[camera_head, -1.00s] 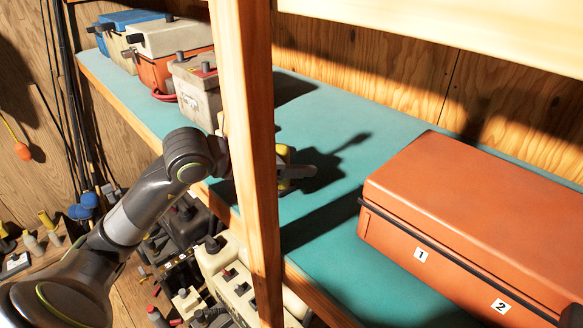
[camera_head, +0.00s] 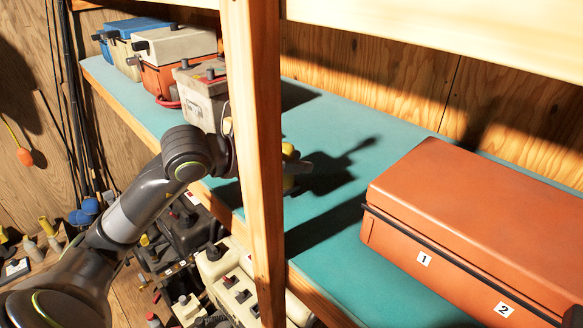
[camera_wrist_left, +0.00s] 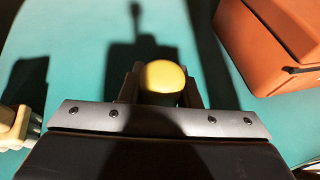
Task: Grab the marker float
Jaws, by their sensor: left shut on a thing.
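The marker float shows a rounded yellow top in the left wrist view (camera_wrist_left: 163,76), between the two dark fingers of my left gripper (camera_wrist_left: 162,92). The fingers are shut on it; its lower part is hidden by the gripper. In the head view, my left gripper (camera_head: 298,166) reaches past the wooden post above the teal shelf. Yellow bits of the float (camera_head: 288,149) show above and below the grey finger, and the post hides the rest. I cannot tell whether the float touches the shelf. My right gripper is in neither current view.
The wooden post (camera_head: 252,160) stands close in front of my left wrist. An orange case (camera_head: 470,215) labelled 1 and 2 lies right on the teal shelf (camera_head: 345,250). A grey-white battery-like box (camera_head: 200,95) stands left of the post. Bare shelf lies between post and case.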

